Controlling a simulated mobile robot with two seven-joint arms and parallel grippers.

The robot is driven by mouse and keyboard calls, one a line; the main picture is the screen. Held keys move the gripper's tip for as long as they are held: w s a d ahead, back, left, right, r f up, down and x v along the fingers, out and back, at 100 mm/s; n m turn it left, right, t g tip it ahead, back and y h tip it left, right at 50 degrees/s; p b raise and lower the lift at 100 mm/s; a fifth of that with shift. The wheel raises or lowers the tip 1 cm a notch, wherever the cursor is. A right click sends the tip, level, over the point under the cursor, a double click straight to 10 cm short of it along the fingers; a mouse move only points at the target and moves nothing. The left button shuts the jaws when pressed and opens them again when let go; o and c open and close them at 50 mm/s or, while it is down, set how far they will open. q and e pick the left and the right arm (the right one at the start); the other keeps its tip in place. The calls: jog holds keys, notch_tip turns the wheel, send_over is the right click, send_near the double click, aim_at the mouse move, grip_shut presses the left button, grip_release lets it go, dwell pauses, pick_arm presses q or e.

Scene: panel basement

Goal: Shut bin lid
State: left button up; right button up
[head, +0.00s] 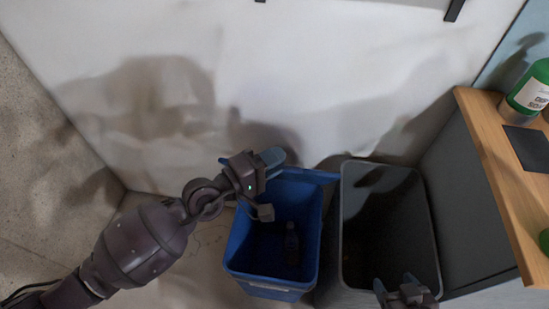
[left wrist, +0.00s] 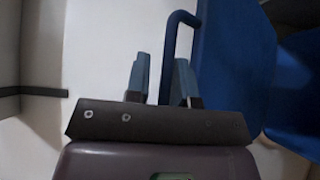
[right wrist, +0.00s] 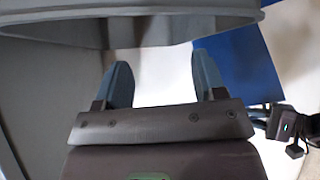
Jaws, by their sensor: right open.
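The blue bin (head: 234,250) stands open on the floor against the pale wall, with a dark bottle (head: 291,240) inside. Its blue lid (head: 312,175) stands raised at the back edge, seen nearly edge-on. My left gripper (head: 272,160) is at the lid's left end. In the left wrist view, the lid's thin blue edge (left wrist: 170,50) runs between the partly spread fingers (left wrist: 160,78); whether they grip it is unclear. My right gripper (head: 396,282) is open and empty, near the front of the grey bin; it also shows in the right wrist view (right wrist: 160,82).
The open grey bin (head: 433,235) stands right of the blue one. A wooden-topped counter (head: 490,150) at the right carries a green bottle (head: 530,92) and a dark flat item (head: 527,147). The floor left of the blue bin is clear apart from my left arm.

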pick_arm(q)
jog(key=shift+r, duration=0.2)
dwell(0.3)
pick_arm(e)
jog(key=shift+s+f+b, duration=0.15)
jog(key=shift+f+b, duration=0.4)
jog(key=shift+b, duration=0.1)
pick_arm(q)
jog(key=v, duration=1)
jog(key=shift+s+a, duration=0.2)
jog(key=shift+a, duration=0.1)
pick_arm(e)
jog(key=shift+d+f, duration=0.1)
jog(key=shift+f, duration=0.05)
pick_arm(q)
jog(key=shift+s+d+f, duration=0.1)
jog(key=shift+f, duration=0.1)
